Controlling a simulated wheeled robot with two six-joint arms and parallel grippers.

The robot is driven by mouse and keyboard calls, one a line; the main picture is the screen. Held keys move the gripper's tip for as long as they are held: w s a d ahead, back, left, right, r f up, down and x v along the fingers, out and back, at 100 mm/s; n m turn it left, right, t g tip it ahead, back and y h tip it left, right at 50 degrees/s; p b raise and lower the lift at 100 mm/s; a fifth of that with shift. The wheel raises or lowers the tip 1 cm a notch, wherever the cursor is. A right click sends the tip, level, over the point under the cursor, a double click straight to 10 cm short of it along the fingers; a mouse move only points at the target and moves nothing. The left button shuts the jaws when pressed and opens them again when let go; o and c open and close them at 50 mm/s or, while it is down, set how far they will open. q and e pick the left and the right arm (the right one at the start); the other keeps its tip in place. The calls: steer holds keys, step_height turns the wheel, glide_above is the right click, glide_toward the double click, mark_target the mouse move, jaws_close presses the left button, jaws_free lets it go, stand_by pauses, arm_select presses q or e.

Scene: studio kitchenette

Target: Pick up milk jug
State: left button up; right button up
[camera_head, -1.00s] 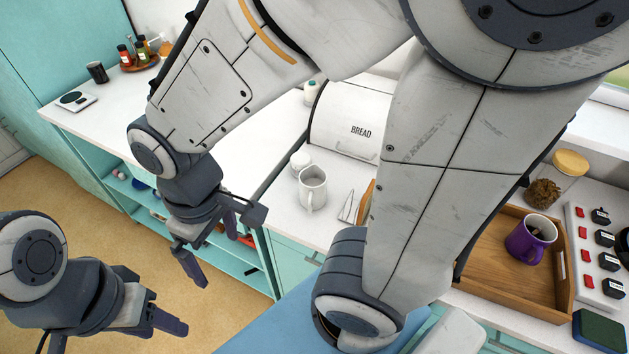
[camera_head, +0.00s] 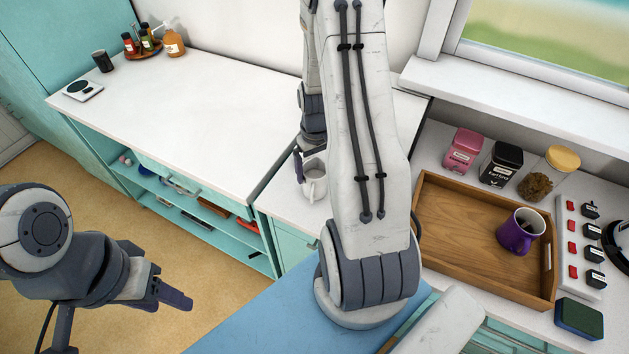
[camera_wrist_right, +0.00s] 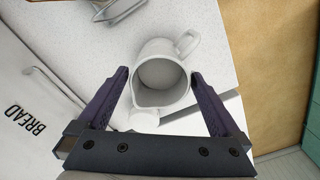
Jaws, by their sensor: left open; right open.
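The milk jug (camera_head: 314,184) is white and stands upright on the white counter, partly hidden by my right arm in the head view. The right wrist view looks down into the open, empty-looking jug (camera_wrist_right: 163,82), its spout towards me and its handle at the upper right. My right gripper (camera_wrist_right: 160,76) is open, with one fingertip on either side of the jug's body; I cannot tell whether they touch it. In the head view, only part of that gripper shows at the jug's left. My left gripper (camera_head: 172,298) hangs open and empty above the floor.
A small white object (camera_wrist_right: 143,118) sits close to the jug's spout. The bread bin (camera_wrist_right: 30,110) is at the left in the wrist view. A wooden tray (camera_head: 450,255) holds a purple mug (camera_head: 514,236). The long counter (camera_head: 200,115) is largely clear.

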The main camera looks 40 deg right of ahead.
mark_target(315, 183)
steer(key=shift+f, duration=0.55)
step_height(315, 183, down, 4)
steer(key=shift+r+p, duration=0.2)
steer(key=shift+p, duration=0.9)
steer(key=shift+f, duration=0.75)
steer(key=c, duration=1.5)
steer(key=shift+c, duration=0.4)
steer(key=shift+r, duration=0.2)
